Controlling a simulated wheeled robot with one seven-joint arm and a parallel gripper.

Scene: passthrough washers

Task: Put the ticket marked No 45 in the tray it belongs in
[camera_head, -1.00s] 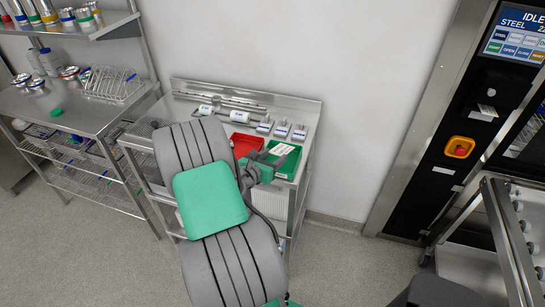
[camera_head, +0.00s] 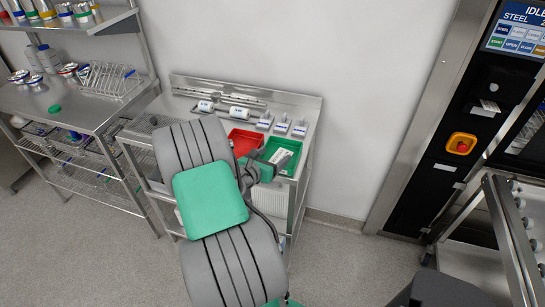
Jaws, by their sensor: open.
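A small white ticket (camera_head: 278,156) with dark print lies at the green tray (camera_head: 296,147), and its number is too small to read. My gripper (camera_head: 276,163) is open, over the front left part of the green tray and close to the ticket. My arm hides part of the tray and of the fingers, so I cannot tell whether a finger touches the ticket. A red tray (camera_head: 243,141) stands left of the green one, partly hidden by my arm.
Several small labelled blocks (camera_head: 281,126) and white rolls (camera_head: 240,113) stand behind the trays on the steel table (camera_head: 307,117). A steel shelf bench (camera_head: 85,110) is at left. A dark machine (camera_head: 465,130) and a steel cart (camera_head: 500,215) are at right.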

